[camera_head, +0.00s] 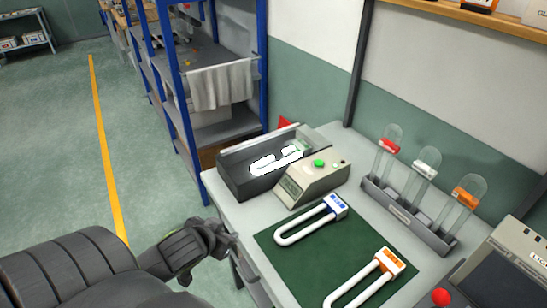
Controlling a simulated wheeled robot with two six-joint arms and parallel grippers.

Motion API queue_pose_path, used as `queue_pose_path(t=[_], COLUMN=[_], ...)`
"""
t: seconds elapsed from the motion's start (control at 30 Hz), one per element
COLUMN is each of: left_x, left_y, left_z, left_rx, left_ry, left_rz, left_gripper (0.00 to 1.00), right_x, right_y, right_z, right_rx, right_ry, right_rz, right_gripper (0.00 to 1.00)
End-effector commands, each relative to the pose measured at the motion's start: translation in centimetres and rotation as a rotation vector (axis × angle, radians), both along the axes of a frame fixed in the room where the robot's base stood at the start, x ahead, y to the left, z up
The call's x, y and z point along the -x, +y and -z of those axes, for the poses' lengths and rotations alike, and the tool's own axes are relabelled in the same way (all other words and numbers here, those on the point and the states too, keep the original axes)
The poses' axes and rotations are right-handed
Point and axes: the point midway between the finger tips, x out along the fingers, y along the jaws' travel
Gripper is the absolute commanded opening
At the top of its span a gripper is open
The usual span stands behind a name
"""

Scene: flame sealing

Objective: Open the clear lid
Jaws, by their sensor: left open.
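A machine with a dark grey open-looking box (235,184) and a beige control panel (328,176) with a green button stands at the back left of the table. A white U-shaped piece shows inside the box. A pale see-through pane, perhaps the clear lid (301,144), shows at the box's back right end. I cannot make out its full outline or whether it is raised. My left gripper (228,238) is open and empty, beside the table's left edge, in front of the box and apart from it. My right gripper is not in view.
A grey rack (405,217) with clear tubes stands at the right. Another machine (520,250) and a red knob (441,297) are at the lower right.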

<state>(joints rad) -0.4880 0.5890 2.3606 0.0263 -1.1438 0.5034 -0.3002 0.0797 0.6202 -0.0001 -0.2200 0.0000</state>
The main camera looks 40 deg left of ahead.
Motion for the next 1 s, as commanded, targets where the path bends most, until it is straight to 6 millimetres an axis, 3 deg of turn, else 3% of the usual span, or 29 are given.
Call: queue_pose_path(t=[0.3, 0.53, 0.73, 1.0], left_x=[-6.7, -9.7, -10.6, -12.9], left_y=[3.1, 3.6, 3.6, 3.7], left_z=[-6.9, -10.7, -11.7, -10.6], left_rx=[0.038, 0.101, 0.125, 0.129], left_ry=[-0.273, -0.380, -0.405, -0.411], left_rz=[0.091, 0.164, 0.185, 0.181], left_gripper=[0.49, 0.49, 0.49, 0.49], right_x=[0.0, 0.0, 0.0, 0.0], right_y=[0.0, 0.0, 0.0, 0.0], right_z=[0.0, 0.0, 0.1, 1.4], right_rx=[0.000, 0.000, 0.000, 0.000], right_ry=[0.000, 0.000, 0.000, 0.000], right_rz=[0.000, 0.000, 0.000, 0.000], right_gripper=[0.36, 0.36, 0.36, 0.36])
